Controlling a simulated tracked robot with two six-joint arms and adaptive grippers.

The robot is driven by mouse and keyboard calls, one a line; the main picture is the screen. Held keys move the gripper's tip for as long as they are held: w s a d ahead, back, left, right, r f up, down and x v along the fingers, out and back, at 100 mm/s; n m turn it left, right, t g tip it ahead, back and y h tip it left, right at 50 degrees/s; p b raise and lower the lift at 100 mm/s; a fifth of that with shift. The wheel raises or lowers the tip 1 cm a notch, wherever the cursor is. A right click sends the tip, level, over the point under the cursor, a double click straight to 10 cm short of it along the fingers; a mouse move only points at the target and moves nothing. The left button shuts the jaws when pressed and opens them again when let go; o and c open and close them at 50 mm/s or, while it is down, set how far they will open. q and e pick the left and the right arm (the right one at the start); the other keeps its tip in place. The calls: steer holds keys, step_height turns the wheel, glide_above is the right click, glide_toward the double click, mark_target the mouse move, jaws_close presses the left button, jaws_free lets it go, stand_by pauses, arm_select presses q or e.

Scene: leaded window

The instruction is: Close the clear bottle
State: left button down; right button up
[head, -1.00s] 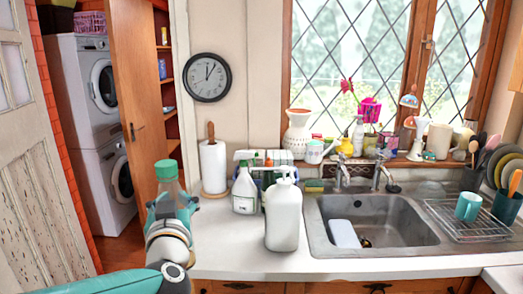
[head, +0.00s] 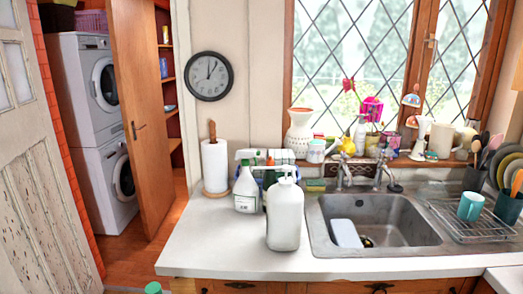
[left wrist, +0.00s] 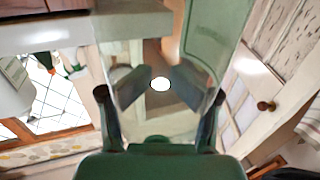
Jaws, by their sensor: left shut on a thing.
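The clear bottle's green cap (head: 153,287) just shows at the bottom edge of the head view; the rest of the bottle is below the frame. In the left wrist view the see-through bottle (left wrist: 200,50) fills the middle, close to the camera. My left gripper (left wrist: 160,85) is shut on it, with dark fingers on both sides. The gripper itself is outside the head view. Whether the cap is screwed tight cannot be told. My right gripper is in neither view.
A white jug (head: 284,222) and a spray bottle (head: 246,190) stand on the counter (head: 225,245), left of the sink (head: 400,222). A paper towel roll (head: 214,165) stands behind them. The counter's front left is clear. An open wooden door (head: 145,110) is at the left.

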arm_select(q)
steer(key=shift+m+h, duration=0.4)
steer(key=shift+h, duration=0.3)
steer(key=f, duration=0.2)
steer(key=s+f, duration=0.1)
steer(key=f, duration=0.1)
steer(key=s+d+f, duration=0.1)
steer(key=shift+f, duration=0.4)
steer(key=shift+s+d+f+m+t+h, duration=0.3)
steer(key=shift+s+d+f+m+h, duration=0.2)
steer(key=shift+s+d+f+h, duration=0.3)
steer(key=d+r+m+h, duration=0.1)
steer(key=d+r+h, duration=0.1)
steer(key=d+r, duration=0.2)
steer(key=shift+s+d+r+m, duration=0.2)
steer(key=shift+d+r+m, duration=0.15)
steer(key=shift+r, duration=0.2)
steer(key=s+d+f+m+g+h, duration=0.1)
steer(key=s+d+m+g+h, duration=0.1)
steer(key=s+d+m+h, duration=0.2)
steer(key=s+d+m+g+h, duration=0.2)
steer(key=s+d+m+h, duration=0.2)
steer(key=d+h, duration=0.3)
steer(key=s+d, duration=0.1)
steer(key=d, duration=0.3)
steer(key=shift+d+f+h, duration=0.15)
steer(key=shift+f+h, duration=0.25)
